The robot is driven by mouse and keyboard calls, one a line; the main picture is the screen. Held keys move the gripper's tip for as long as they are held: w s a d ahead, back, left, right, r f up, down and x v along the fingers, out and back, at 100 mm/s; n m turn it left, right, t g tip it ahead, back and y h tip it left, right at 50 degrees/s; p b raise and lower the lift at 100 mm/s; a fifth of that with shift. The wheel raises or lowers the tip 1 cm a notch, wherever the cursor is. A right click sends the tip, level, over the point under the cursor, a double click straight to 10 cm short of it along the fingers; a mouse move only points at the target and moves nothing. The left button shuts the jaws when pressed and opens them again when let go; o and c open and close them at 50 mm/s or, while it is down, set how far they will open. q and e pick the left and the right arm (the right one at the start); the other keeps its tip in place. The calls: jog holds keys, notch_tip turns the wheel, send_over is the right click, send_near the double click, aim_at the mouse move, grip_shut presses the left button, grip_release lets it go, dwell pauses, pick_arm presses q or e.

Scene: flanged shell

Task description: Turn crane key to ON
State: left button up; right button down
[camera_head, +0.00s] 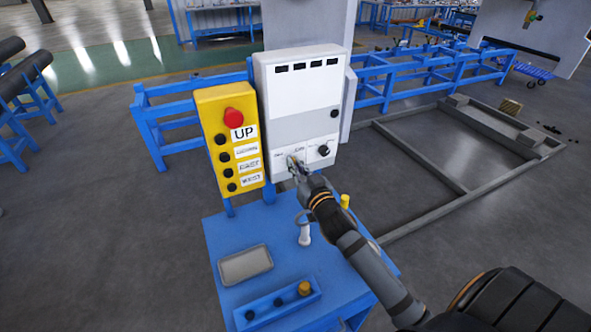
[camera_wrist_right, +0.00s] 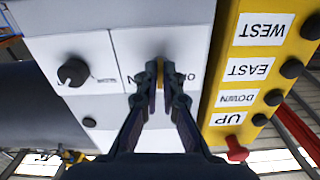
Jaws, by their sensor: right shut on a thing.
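The white control box (camera_head: 305,95) stands upright on the blue stand, with a lower panel carrying knobs. My right gripper (camera_head: 298,168) reaches up to the left half of that panel. In the right wrist view, which shows the panel upside down, the gripper (camera_wrist_right: 159,98) is shut on the crane key (camera_wrist_right: 160,70), a narrow brass-coloured piece between the fingertips. Printed letters show on both sides of the key, partly covered by the fingers, so its setting cannot be read. My left gripper is not in view.
A black knob (camera_head: 324,150) sits beside the key; it also shows in the wrist view (camera_wrist_right: 73,72). A yellow button box (camera_head: 229,140) with a red button (camera_head: 233,117) adjoins on the left. A grey tray (camera_head: 245,265) lies on the blue stand (camera_head: 335,280) below.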

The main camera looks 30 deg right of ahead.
jog(key=shift+f+m+b, duration=0.1)
jog(key=shift+m+b, duration=0.65)
jog(key=shift+m, duration=3.45)
jog(key=c, duration=1.5)
grip_release()
jog(key=shift+s+a, duration=0.15)
jog(key=shift+s, duration=2.85)
jog(key=shift+s+a, duration=0.15)
jog(key=shift+s, duration=2.85)
